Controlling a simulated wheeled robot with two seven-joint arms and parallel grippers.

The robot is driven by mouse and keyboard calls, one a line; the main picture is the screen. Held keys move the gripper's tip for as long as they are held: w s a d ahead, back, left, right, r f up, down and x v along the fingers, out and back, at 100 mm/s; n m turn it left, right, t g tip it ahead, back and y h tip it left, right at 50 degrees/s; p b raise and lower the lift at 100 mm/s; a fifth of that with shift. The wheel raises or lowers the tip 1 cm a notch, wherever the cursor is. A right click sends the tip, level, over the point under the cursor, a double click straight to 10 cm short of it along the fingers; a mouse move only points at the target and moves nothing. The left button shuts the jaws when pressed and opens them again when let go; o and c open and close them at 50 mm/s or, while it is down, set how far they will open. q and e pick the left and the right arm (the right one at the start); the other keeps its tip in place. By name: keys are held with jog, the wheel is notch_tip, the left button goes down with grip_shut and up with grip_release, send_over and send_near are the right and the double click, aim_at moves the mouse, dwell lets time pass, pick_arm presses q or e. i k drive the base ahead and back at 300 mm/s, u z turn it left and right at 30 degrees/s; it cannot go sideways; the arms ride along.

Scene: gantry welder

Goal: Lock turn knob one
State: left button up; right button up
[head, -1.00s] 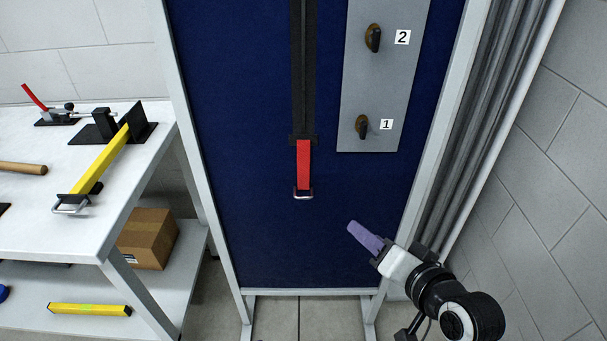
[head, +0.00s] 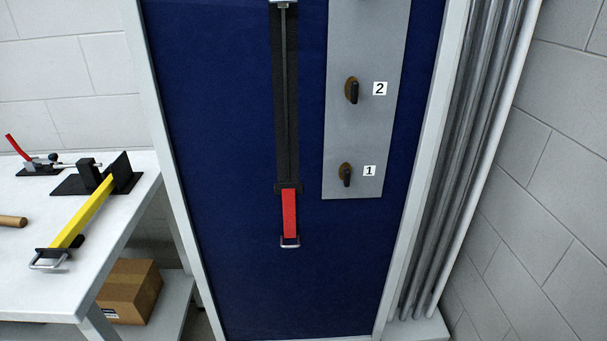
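Turn knob one (head: 345,175) is a dark handle on a brownish round base, low on a grey plate (head: 340,130) fixed to the blue panel. Its handle stands close to upright, and the label "1" (head: 369,171) is to its right. Turn knob two (head: 352,90), with the label "2" (head: 380,89), sits above it in a similar pose. Neither of my grippers shows in the head view now.
A black strap with a red end (head: 289,213) hangs on the blue panel (head: 225,150) left of the plate. A white table (head: 110,240) with clamps and a yellow bar (head: 84,212) stands at the left. Grey pipes (head: 470,150) and a wall are at the right.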

aim_at(346, 173)
jog(key=k, duration=0.5)
jog(key=u, duration=1.75)
jog(key=i, duration=1.2)
jog(key=z, duration=1.9)
